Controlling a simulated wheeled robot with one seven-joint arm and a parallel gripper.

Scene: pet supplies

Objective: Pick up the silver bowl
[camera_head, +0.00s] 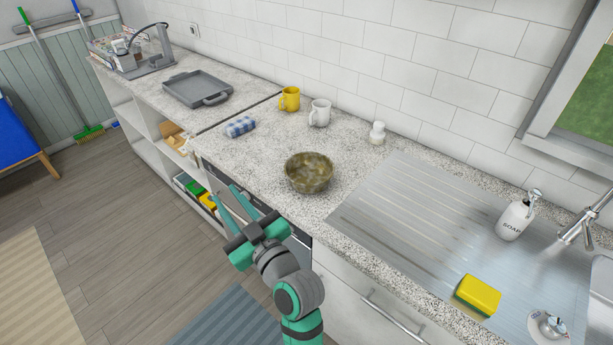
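A round bowl (309,173) with a mottled brown-olive surface stands upright on the speckled countertop (262,155), near its front edge. It is the only bowl I see, and it does not look plainly silver. My gripper (225,192) is in front of the counter, to the left of and nearer than the bowl. Its two fingers point away toward the upper left and stand apart, with nothing between them. The gripper does not touch the bowl.
A yellow mug (290,98), a white mug (320,113) and a small white shaker (377,133) stand behind the bowl. The metal drainboard (415,215) is right, with a yellow sponge (478,295) and soap bottle (515,220).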

